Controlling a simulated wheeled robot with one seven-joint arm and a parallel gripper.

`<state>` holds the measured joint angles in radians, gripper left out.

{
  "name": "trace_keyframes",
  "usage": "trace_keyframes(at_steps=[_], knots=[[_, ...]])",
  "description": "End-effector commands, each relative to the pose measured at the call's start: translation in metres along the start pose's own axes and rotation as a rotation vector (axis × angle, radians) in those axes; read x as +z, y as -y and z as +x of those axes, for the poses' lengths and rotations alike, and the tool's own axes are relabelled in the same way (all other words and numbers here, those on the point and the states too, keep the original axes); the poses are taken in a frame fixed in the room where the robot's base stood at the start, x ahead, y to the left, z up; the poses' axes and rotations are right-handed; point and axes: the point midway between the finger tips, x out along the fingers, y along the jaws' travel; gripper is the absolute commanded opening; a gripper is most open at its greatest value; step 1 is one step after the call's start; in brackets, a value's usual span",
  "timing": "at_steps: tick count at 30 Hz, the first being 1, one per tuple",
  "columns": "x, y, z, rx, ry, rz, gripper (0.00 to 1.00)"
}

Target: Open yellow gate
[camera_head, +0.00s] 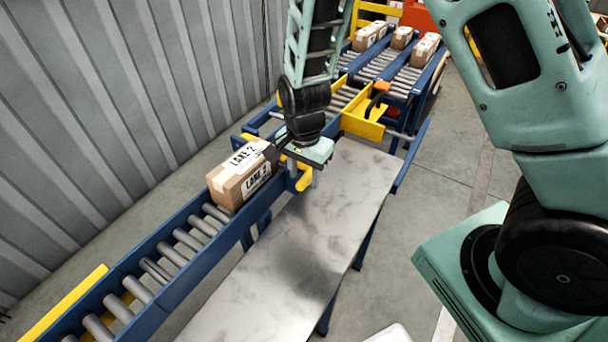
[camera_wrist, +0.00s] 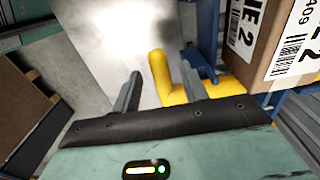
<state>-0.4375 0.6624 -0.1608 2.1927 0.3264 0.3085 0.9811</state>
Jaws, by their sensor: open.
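A yellow gate part (camera_head: 305,179) shows beside my gripper, at the end of the roller conveyor where a carton stands. Most of it is hidden behind my gripper. My gripper (camera_wrist: 161,65) is open, with one finger on each side of the bar in the picture. I cannot tell whether either finger touches it. In the head view my gripper (camera_head: 280,148) hangs over the conveyor's end, close to the carton, and its fingertips are hard to make out.
A brown carton (camera_head: 241,181) marked LANE 2 stands on the blue roller conveyor (camera_head: 170,255), close to my gripper. A marble-topped table (camera_head: 300,250) runs alongside. Further yellow parts (camera_head: 363,126) and several cartons on rollers stand behind. A corrugated wall (camera_head: 110,100) bounds the left.

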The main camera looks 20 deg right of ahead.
Motion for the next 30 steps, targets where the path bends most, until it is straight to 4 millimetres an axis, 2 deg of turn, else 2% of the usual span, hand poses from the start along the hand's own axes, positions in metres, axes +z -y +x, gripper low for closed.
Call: trace_keyframes(at_steps=[4,12,13,17,18,25,30], knots=[[0.000,0.000,0.008,0.001,0.000,0.001,0.44],[0.000,0.000,0.010,-0.001,0.000,0.000,0.44],[0.000,0.000,0.009,-0.001,0.000,-0.001,0.41],[0.000,0.000,0.009,0.000,0.000,-0.001,0.05],[0.000,0.000,0.009,0.000,0.000,-0.001,0.00],[0.000,0.000,0.006,0.008,0.000,-0.001,0.00],[0.001,0.002,-0.005,0.042,0.000,-0.004,0.00]])
